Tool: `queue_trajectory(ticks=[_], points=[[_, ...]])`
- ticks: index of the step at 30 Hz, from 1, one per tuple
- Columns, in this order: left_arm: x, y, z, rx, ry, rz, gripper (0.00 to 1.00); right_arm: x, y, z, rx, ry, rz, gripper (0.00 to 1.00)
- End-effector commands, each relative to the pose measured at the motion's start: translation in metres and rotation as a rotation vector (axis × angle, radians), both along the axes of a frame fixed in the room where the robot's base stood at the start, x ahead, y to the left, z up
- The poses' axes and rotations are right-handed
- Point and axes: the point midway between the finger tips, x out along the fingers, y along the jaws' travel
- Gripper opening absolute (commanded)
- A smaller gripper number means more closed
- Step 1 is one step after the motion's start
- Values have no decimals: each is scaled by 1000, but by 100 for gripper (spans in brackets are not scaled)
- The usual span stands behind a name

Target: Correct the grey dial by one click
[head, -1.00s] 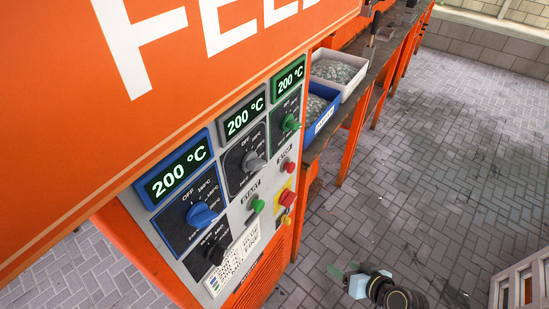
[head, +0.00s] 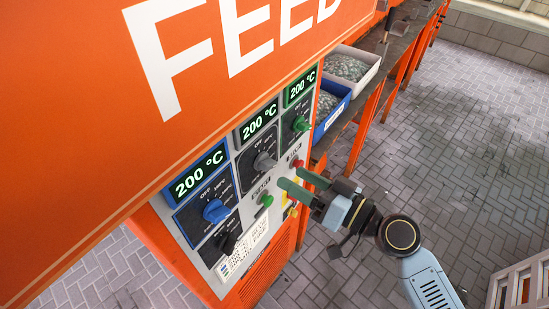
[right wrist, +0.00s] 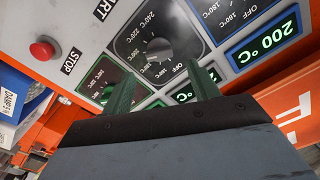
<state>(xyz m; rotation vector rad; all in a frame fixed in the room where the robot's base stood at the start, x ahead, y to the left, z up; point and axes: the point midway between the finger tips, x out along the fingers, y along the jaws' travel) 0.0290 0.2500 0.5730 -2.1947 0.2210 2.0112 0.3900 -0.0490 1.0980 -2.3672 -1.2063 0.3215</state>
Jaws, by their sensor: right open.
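The grey dial (head: 264,161) sits on a black square plate in the middle column of the control panel, under a display (head: 258,121) reading 200 °C. It also shows in the right wrist view (right wrist: 158,48), beyond the fingertips. Its exact pointer setting is too small to read. My right gripper (head: 289,177) is open and empty, its green fingers pointing at the panel, to the right of and a little below the grey dial in the head view. The fingers show apart in the right wrist view (right wrist: 162,72), not touching the dial. My left gripper is out of view.
A blue dial (head: 215,210) and a green dial (head: 301,124) flank the grey one, with displays at 200 °C. A black knob (head: 227,241), green button (head: 266,200) and red button (head: 297,163) are close by. Bins (head: 348,68) stand on a bench behind.

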Motion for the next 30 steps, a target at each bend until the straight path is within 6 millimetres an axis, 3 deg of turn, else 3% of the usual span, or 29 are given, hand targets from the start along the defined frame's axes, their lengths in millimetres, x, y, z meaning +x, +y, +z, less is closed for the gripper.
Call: queue_trajectory(ticks=[3, 9, 22, 30], points=[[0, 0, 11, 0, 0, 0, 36, 15, 21, 3, 4, 1, 0, 60], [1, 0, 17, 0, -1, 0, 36, 31, 43, 1, 2, 1, 0, 60], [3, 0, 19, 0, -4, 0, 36, 37, 51, -1, -2, 1, 0, 60], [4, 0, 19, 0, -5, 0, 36, 37, 51, -1, -1, 2, 0, 26]])
